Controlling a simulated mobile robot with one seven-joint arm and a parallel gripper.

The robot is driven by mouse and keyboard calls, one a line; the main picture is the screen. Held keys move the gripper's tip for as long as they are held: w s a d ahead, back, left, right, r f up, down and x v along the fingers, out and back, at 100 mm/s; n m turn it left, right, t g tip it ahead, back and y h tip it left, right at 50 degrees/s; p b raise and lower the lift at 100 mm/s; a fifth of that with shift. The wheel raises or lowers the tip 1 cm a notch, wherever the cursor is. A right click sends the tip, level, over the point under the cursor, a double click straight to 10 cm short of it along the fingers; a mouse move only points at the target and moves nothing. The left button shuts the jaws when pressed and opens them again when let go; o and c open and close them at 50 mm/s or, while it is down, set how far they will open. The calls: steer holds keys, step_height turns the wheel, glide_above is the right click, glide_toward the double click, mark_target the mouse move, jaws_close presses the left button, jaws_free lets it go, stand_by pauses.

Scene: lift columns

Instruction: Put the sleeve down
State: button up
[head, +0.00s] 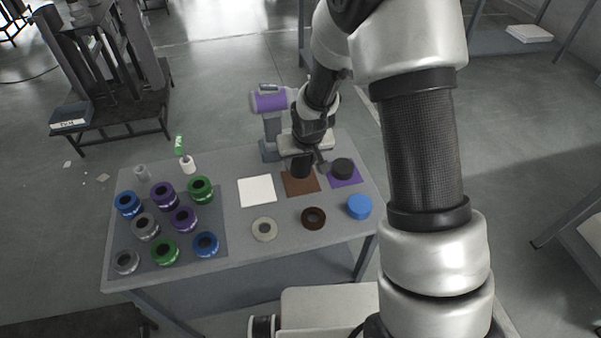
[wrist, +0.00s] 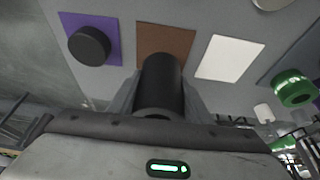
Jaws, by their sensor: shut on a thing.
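The sleeve is a black hollow cylinder (wrist: 163,80), held upright between the fingers of my gripper (head: 302,158). It also shows in the head view (head: 300,168), below the gripper. My gripper is shut on it; its fingers show on both sides in the wrist view (wrist: 161,98). The sleeve is over the brown square (head: 297,188), toward its far part in the head view. I cannot tell whether its lower end touches the square. The brown square also shows in the wrist view (wrist: 168,42), partly hidden by the sleeve.
A black round piece (head: 342,168) sits on the purple square (head: 345,183), close on the right. The white square (head: 257,191) is bare, on the left. A beige ring (head: 264,229), dark brown ring (head: 313,217) and blue disc (head: 359,206) lie nearer. Several coloured rings stand on a grey mat (head: 213,193).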

steer(key=shift+w+f, duration=0.1)
steer(key=shift+f, duration=1.95)
steer(key=shift+f, duration=0.15)
steer(key=o, duration=1.2)
steer(key=shift+c, duration=0.2)
